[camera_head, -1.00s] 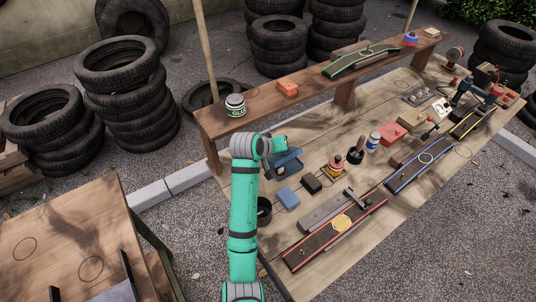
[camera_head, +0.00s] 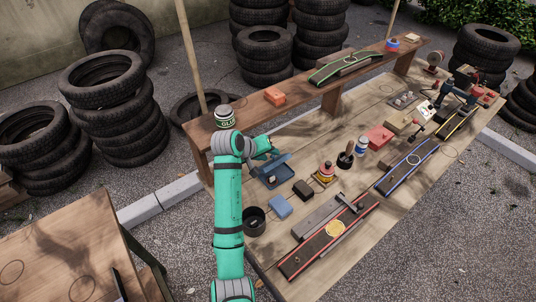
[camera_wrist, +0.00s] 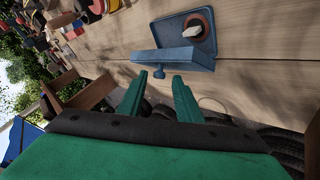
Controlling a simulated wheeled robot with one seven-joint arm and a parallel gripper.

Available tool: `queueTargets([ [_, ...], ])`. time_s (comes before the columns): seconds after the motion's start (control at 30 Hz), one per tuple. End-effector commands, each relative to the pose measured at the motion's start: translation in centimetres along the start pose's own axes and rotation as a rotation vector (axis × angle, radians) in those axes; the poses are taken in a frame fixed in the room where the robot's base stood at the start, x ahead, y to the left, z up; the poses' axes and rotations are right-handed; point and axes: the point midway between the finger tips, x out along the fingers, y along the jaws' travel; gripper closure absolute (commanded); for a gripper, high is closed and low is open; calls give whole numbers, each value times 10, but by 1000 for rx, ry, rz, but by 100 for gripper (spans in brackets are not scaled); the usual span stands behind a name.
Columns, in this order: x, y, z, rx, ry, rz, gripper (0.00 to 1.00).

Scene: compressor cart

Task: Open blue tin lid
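The blue tin (camera_head: 274,180) sits on the workbench, in front of the raised plank. Its blue lid (camera_wrist: 172,59) stands raised along one edge, and the inside shows. In the wrist view a dark round thing with a pale piece on it (camera_wrist: 194,25) lies in the tin's tray (camera_wrist: 209,44). A small blue knob (camera_wrist: 158,76) sticks out from the lid toward my gripper (camera_wrist: 159,77). My gripper's green fingers are apart, with the knob between their tips and gaps on both sides. In the head view my gripper (camera_head: 264,150) is just behind the tin, its fingers partly hidden.
A blue block (camera_head: 281,206), a dark block (camera_head: 303,188) and a black cup (camera_head: 253,221) stand near the tin. Several more tools lie to the right.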

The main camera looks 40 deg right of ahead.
Motion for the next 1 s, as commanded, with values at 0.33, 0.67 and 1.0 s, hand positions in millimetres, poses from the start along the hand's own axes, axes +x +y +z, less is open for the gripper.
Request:
queueTargets([
  [0.33,-6,0,0,1,1,1,69],
  [0.67,-60,0,-1,1,5,1,69],
  [1.0,-104,-1,0,0,1,1,69],
])
